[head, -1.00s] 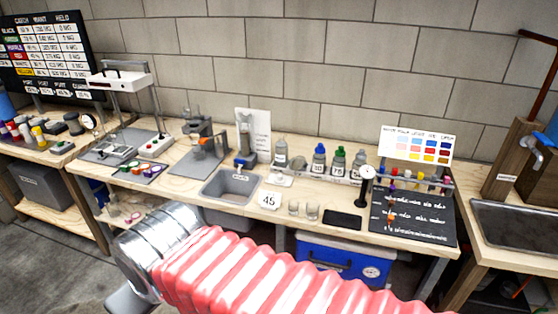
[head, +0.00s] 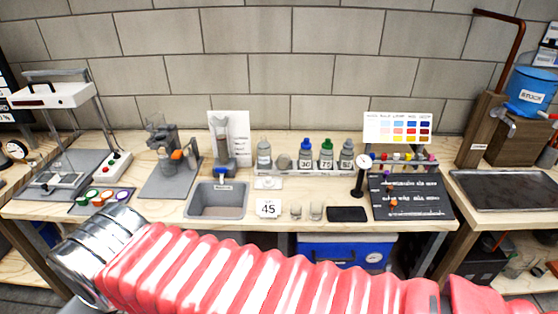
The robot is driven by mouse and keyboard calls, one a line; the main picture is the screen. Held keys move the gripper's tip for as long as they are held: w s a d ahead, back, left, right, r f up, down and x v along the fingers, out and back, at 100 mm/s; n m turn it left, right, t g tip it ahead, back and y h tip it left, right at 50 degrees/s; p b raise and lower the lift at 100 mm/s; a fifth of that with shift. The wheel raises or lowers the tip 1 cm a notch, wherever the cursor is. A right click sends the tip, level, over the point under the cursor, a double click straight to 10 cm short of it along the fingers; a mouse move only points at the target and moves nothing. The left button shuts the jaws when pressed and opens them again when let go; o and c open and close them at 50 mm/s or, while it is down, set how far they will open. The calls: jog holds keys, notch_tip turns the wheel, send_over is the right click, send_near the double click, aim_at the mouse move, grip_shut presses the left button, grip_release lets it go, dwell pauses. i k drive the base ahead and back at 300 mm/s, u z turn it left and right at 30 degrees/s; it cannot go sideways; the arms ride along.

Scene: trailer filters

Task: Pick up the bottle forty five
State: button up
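A row of small bottles stands at the back of the bench. A grey bottle (head: 264,154) is at the left, then a blue-capped bottle (head: 306,154), a green-capped bottle (head: 326,154) and a grey-capped bottle (head: 347,156). Their labels are too small to read surely, so I cannot tell which is forty five. A white card marked 45 (head: 268,208) stands at the bench's front, right of the sink. My red ribbed arm with its silver section crosses the foreground, well in front of the bottles. My gripper is out of view.
A grey sink basin (head: 218,199) is left of the card. Two small glasses (head: 316,211) and a black pad (head: 347,214) lie to its right.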

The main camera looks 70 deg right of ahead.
aim_at(282, 163)
jog(key=z, duration=0.65)
jog(key=i, duration=0.9)
jog(key=z, duration=0.65)
